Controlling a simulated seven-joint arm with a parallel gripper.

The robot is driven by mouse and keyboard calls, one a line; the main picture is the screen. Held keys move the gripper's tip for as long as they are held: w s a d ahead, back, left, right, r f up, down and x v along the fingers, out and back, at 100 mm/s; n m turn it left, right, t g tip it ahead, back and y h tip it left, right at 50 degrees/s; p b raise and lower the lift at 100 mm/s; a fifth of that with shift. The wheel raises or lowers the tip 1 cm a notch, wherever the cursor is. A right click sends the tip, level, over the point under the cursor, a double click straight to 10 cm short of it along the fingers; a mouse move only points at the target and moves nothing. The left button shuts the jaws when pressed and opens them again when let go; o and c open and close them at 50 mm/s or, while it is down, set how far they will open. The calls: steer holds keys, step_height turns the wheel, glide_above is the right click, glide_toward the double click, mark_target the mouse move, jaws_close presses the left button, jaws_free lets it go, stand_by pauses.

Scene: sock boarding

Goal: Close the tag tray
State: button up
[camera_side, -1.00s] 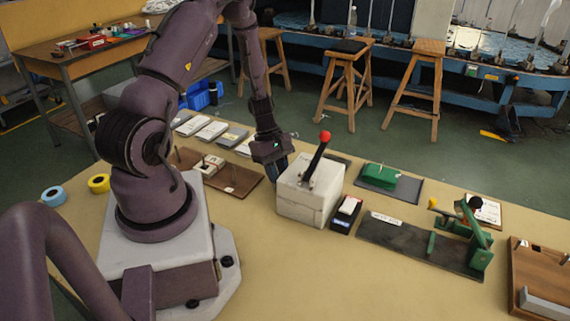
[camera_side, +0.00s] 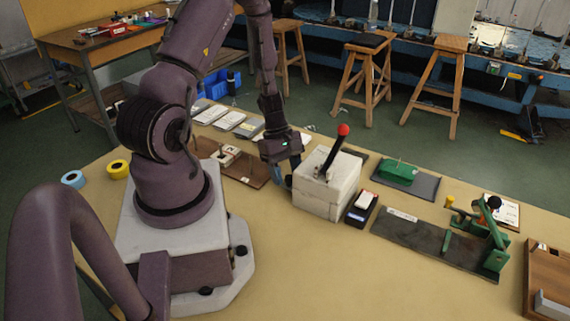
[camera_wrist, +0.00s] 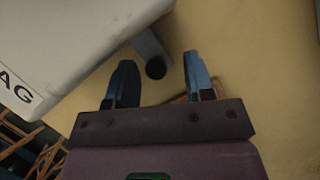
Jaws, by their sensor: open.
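A white box (camera_side: 327,187) with a black lever and red knob (camera_side: 343,130) stands on the table; in the wrist view its pale body (camera_wrist: 70,40) shows the letters "AG", the rest cut off. A grey bar with a dark round end (camera_wrist: 155,68) sticks out from the box there; it may be part of the tag tray, but I cannot tell how far the tray is out. My gripper (camera_side: 283,182) points down just left of the box. In the wrist view my gripper (camera_wrist: 157,72) is open, with the dark round end between its two blue fingers and no clear grip on it.
A brown board (camera_side: 228,162) with small parts lies left of my gripper. A black device (camera_side: 361,206) stands right of the box, with a green press on a dark base (camera_side: 430,240) beyond. The tan table front (camera_side: 350,285) is clear.

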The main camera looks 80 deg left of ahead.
steer(key=v, duration=1.3)
steer(key=shift+d, duration=0.15)
steer(key=s+d+r+m+t+y, duration=0.1)
steer(key=d+r+m+t+y, duration=0.3)
steer(key=d+r+m, duration=1.6)
steer(key=shift+s+d+r+m, duration=0.15)
steer(key=shift+s+d+m, duration=0.25)
steer(key=shift+d+m, duration=0.5)
